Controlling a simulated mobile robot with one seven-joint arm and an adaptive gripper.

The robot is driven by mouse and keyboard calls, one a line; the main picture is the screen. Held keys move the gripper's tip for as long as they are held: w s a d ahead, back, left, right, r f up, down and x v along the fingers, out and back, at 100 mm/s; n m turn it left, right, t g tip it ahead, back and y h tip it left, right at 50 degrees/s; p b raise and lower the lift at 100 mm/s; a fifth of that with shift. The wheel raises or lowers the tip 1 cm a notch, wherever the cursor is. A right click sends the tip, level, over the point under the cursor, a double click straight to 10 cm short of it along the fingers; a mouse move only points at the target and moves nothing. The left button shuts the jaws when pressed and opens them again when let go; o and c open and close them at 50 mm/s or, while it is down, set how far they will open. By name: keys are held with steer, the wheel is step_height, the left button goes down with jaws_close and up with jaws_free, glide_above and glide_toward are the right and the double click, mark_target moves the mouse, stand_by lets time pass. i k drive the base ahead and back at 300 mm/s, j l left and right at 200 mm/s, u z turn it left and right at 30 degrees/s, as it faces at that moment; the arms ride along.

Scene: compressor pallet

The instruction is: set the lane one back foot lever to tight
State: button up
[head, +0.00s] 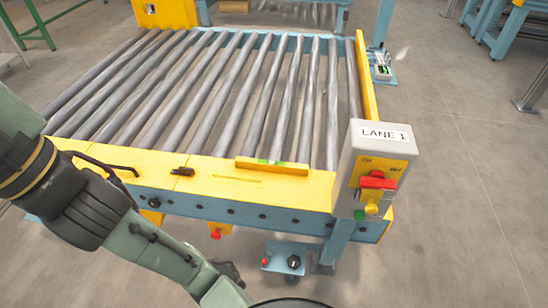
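The lane one conveyor (215,100) has grey rollers and a yellow and blue frame, with a "LANE 1" sign (384,134) on its front right post. The back foot (381,74) is a small blue plate on the floor at the back right, beside the yellow side rail. A small pale, lever-like part (385,58) stands on it, with a little green below. It is too small to tell whether it is at tight. My arm runs from the left edge down to the bottom edge. Its gripper is not visible.
A front foot plate (290,258) with a black knob lies below the conveyor's front edge. The control box (362,165) carries a red and yellow switch. Blue frames (515,40) stand at the back right. The floor right of the conveyor is clear.

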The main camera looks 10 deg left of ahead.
mark_target(268, 255)
steer(key=j+z, duration=0.15)
steer(key=z, duration=0.25)
steer(key=j+z, duration=0.15)
steer(key=z, duration=0.25)
steer(key=k+j+z, duration=0.2)
steer(key=j, duration=0.15)
steer(key=j+z, duration=0.2)
steer(key=j, duration=0.2)
steer(key=k+j+z, duration=0.2)
steer(key=k+j, duration=0.2)
steer(key=j, duration=0.2)
steer(key=k+j, duration=0.2)
steer(key=j, duration=0.25)
steer(key=k+j+z, duration=0.1)
steer(key=j, duration=0.3)
steer(key=k+j, duration=0.3)
steer(key=k+l+z, duration=0.25)
steer(key=i+l, duration=0.1)
steer(key=i, duration=1)
